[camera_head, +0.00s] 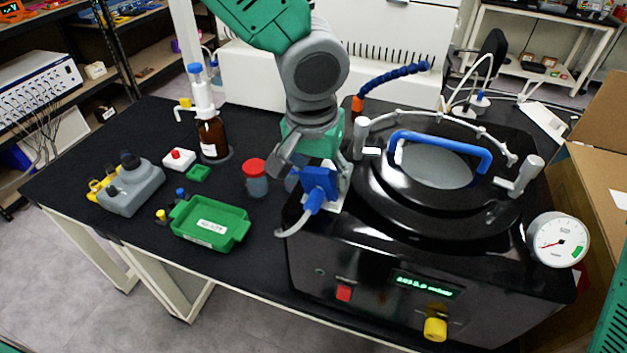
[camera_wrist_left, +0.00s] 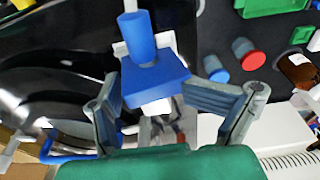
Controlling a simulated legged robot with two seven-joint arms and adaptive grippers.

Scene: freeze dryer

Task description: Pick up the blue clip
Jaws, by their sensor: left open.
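The blue clip (camera_head: 318,184) is a blocky blue piece at the left edge of the black freeze dryer, with a pale tube running down from it. In the left wrist view the blue clip (camera_wrist_left: 155,86) sits between the fingers, with a blue cylinder and the tube above it. My left gripper (camera_head: 314,168) comes down from above and is open around the clip. In the wrist view my left gripper (camera_wrist_left: 152,95) has one finger on each side, the left finger very close to the clip; I cannot tell whether they touch. My right gripper is not in view.
The freeze dryer (camera_head: 420,265) has a round lid with a blue handle (camera_head: 440,143) and a gauge (camera_head: 558,240). Left of the clip are a red-capped jar (camera_head: 256,182), a green tray (camera_head: 208,224), a brown bottle (camera_head: 212,138) and a grey caddy (camera_head: 133,190). The table's front left is bare.

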